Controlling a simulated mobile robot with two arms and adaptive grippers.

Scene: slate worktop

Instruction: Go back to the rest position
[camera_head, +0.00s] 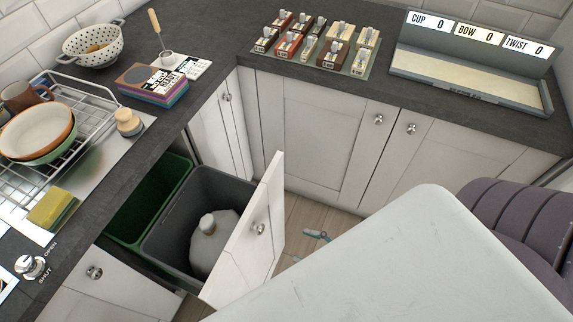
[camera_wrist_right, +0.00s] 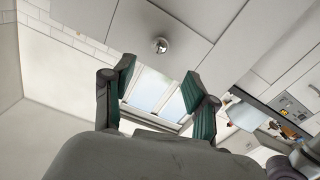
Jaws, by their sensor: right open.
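My right gripper shows in the right wrist view (camera_wrist_right: 158,95) with its two dark fingers and teal pads spread wide apart and nothing between them. In the head view only its fingertips (camera_head: 308,247) show, low over the wooden floor, past the edge of a pale marbled surface that hides the rest. It is to the right of the open white bin door. My left gripper is in neither view.
A white door (camera_head: 248,240) stands open beside a grey bin (camera_head: 165,235) and a green bin (camera_head: 130,225). A drying rack (camera_head: 85,95) stands on the worktop at left.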

